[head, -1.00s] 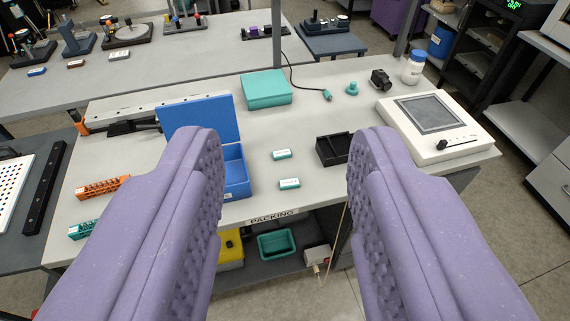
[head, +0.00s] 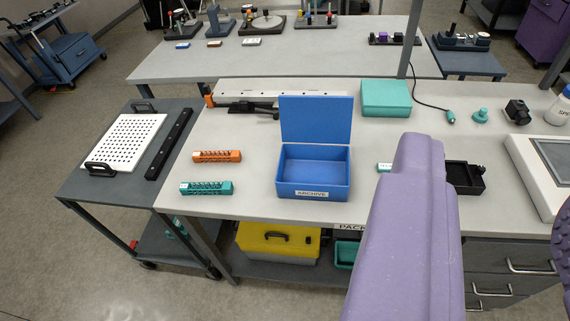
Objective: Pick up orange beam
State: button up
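The orange beam (head: 217,156), a short lattice bar, lies flat on the left part of the light worktable, left of the blue box. A similar teal beam (head: 206,188) lies just in front of it. My gripper (head: 492,180) has two padded purple fingers. The left finger shows at right of centre, and only a sliver of the right finger shows at the right edge. The fingers are wide apart, with no object seen between them. The orange beam is well to the left of both fingers and fully visible.
The open blue box (head: 314,191), labelled ARCHIVE, looks empty, its lid standing up. A teal case (head: 386,98) and a black tray (head: 466,177) are farther right. A grey cart (head: 90,190) with a perforated white plate stands left. The table around the beams is clear.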

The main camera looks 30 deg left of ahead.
aim_at(198, 157)
jog(key=i+j+u, duration=0.15)
jog(key=i+j, duration=0.2)
jog(key=j, duration=0.35)
jog(key=i+j+u, duration=0.15)
jog(key=i+j, duration=0.2)
jog(key=j, duration=0.3)
jog(key=i+j+u, duration=0.15)
jog(key=i+j, duration=0.25)
jog(key=j, duration=0.25)
jog(key=i+j+u, duration=0.15)
jog(key=i+j, duration=0.25)
jog(key=j, duration=0.15)
